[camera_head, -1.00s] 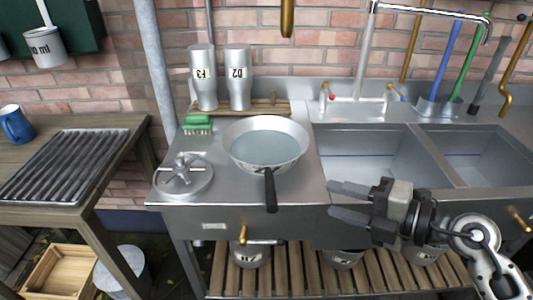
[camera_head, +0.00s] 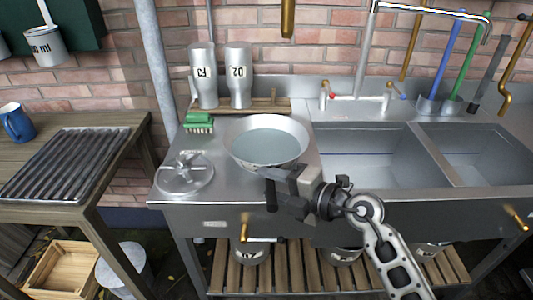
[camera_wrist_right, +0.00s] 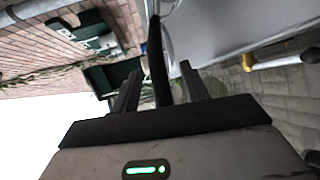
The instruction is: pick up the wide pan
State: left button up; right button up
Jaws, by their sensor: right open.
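The wide pan (camera_head: 265,122) is a round metal pan with pale water-like content, standing on the steel counter left of the sinks. Its dark handle is mostly hidden behind my right gripper in the head view. In the right wrist view the black handle (camera_wrist_right: 157,60) runs between the two fingers of my right gripper (camera_wrist_right: 159,90), with gaps on both sides. In the head view my right gripper (camera_head: 270,188) is at the pan's front edge, open around the handle and not closed on it. My left gripper is not in view.
The sink basins (camera_head: 365,150) are at right. A brass tap (camera_head: 246,222) sticks out below the counter's front.

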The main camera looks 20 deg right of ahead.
jog(key=shift+w+a+f, duration=0.15)
jog(key=shift+w+a, duration=0.2)
jog(key=shift+w, duration=0.05)
grip_shut()
dwell(1.1)
jog(key=shift+d+r, duration=0.1)
jog(key=shift+r, duration=0.15)
